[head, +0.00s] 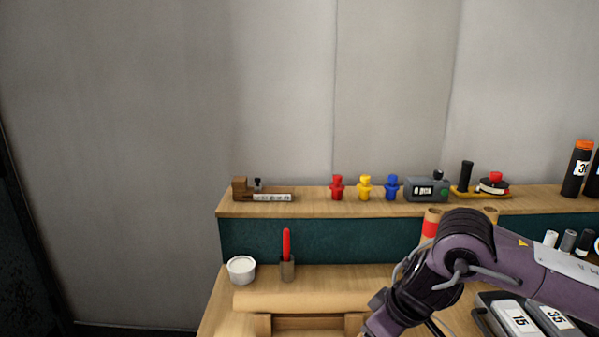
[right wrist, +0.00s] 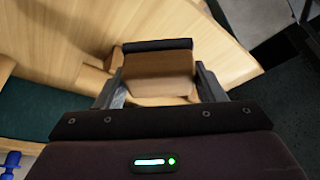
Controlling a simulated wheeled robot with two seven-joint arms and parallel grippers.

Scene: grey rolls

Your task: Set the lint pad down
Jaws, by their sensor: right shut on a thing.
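In the right wrist view, my right gripper (right wrist: 157,80) is shut on a tan wooden block with a dark strip along its far edge, which I take to be the lint pad (right wrist: 158,70). The pad sits between the two fingers, over the pale wooden bench (right wrist: 60,35). I cannot tell whether it touches the bench. In the head view, my right arm comes in from the right and runs down past the bottom edge; its gripper and the pad are out of that picture. My left gripper is in neither view.
In the head view, a white bowl (head: 241,270) and a red-handled tool in a small holder (head: 287,270) stand on the bench. A raised shelf (head: 320,206) behind carries several small items. A tray (head: 484,318) with labelled canisters is at lower right.

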